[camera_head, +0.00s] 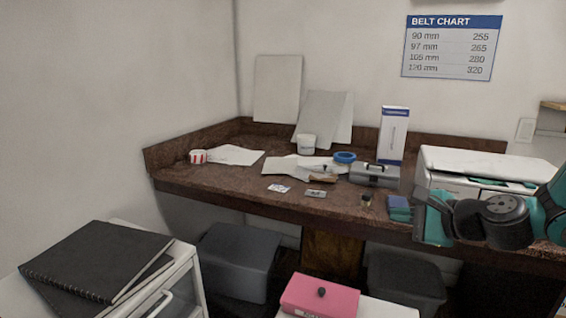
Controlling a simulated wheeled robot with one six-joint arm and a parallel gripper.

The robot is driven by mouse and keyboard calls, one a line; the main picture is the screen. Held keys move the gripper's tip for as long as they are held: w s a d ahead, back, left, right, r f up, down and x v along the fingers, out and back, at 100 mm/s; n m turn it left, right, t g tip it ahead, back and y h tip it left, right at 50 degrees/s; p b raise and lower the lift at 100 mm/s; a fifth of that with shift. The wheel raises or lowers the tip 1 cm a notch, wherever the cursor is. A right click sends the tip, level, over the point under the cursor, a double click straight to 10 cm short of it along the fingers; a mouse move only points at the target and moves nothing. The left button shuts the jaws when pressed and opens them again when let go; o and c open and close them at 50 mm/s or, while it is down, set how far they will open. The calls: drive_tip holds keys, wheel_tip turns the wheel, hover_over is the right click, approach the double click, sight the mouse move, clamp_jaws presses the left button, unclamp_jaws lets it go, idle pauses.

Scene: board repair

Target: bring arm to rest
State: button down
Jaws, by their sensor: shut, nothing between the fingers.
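My arm, dark grey and teal, reaches in from the right edge over the front right of the brown bench (232,190). My gripper (442,206) is at the arm's left end, in front of the white cabinet-like unit. It is shut, and I see nothing held in it. The fingertips are small and partly lost against the teal and dark parts around them. Blue-grey blocks (398,209) sit on the bench just left of the gripper.
A grey toolbox (374,175), blue tape (345,157), white tub (307,145), white-and-blue box (393,135) and papers (230,155) stand on the bench. The white unit (467,160) is behind the arm. A pink box (320,297) and black notebooks (95,260) are in the foreground.

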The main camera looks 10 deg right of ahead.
drive_tip(key=s+a+r+n+g+y+p, duration=0.1)
drive_tip(key=s+a+r+n+g, duration=0.1)
drive_tip(key=s+a+n+g, duration=0.3)
drive_tip(key=s+a+r+n+g+y, duration=0.1)
drive_tip(key=s+a+r+n, duration=0.15)
drive_tip(key=a+n, duration=0.4)
drive_tip(key=s+a+r+n+g+h+p, duration=0.1)
drive_tip(key=s+a+n+g+h, duration=0.1)
drive_tip(key=s+n, duration=0.5)
drive_tip(key=s+a+r+n+g+h+p, duration=0.1)
drive_tip(key=s+a+n+g+h, duration=0.1)
drive_tip(key=s+n, duration=0.5)
drive_tip(key=s+g, duration=0.1)
drive_tip(key=s, duration=0.1)
drive_tip(key=shift+s+a+r+g+h, duration=0.25)
drive_tip(key=shift+s+a+g+h, duration=0.05)
drive_tip(key=shift+s+h, duration=0.1)
drive_tip(key=shift+w, duration=0.1)
